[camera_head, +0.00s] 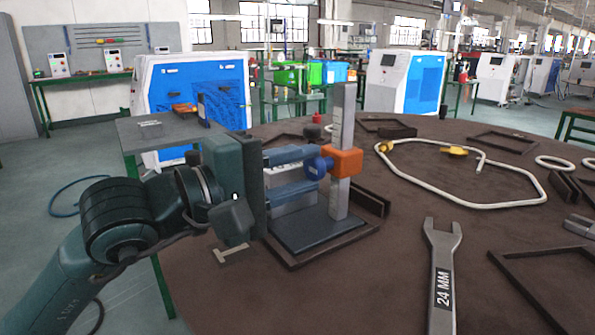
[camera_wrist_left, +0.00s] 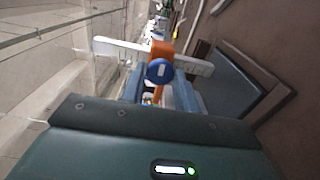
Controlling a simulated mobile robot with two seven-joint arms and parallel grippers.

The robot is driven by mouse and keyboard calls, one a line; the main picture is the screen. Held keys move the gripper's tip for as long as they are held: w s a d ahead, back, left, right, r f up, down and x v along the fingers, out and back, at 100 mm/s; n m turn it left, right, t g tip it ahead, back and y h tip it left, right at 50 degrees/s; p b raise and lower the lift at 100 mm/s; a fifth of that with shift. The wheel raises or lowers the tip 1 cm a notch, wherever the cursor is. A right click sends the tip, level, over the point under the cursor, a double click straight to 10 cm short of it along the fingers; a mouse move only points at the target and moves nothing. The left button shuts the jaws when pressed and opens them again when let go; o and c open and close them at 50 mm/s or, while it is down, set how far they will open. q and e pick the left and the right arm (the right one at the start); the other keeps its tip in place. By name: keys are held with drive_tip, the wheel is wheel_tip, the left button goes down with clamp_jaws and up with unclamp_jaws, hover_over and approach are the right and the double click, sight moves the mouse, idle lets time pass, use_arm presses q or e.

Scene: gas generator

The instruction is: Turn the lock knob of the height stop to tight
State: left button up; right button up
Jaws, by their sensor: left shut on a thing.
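The height stop has an upright grey post (camera_head: 343,130), a dark base plate (camera_head: 315,230) and an orange slider block (camera_head: 346,161) on the post. The slider also shows in the left wrist view (camera_wrist_left: 161,48). Its blue lock knob (camera_head: 318,167) faces my left gripper. The fingertip contact is partly hidden. My right gripper is out of view.
The height stop stands in a dark frame on the round brown table. A 24 MM wrench (camera_head: 443,275) lies to the right, a white hose loop (camera_head: 480,206) with yellow ends behind it. Several dark frames lie around. A grey side table (camera_head: 150,142) stands left.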

use_arm(q)
drive_tip(key=o, duration=1)
drive_tip(key=b+v, duration=0.1)
drive_tip(key=v, duration=0.6)
drive_tip(key=shift+f, duration=0.15)
drive_tip(key=b+v, duration=0.3)
drive_tip(key=v, duration=0.1)
drive_tip(key=shift+s+a+f+b, duration=0.1)
drive_tip(key=shift+a+f+b, duration=0.1)
drive_tip(key=shift+b, duration=0.2)
drive_tip(key=shift+s+a+r+b, duration=0.25)
drive_tip(key=shift+s+a+b, duration=0.25)
drive_tip(key=shift+a+b, duration=0.1)
drive_tip(key=shift+r, duration=0.1)
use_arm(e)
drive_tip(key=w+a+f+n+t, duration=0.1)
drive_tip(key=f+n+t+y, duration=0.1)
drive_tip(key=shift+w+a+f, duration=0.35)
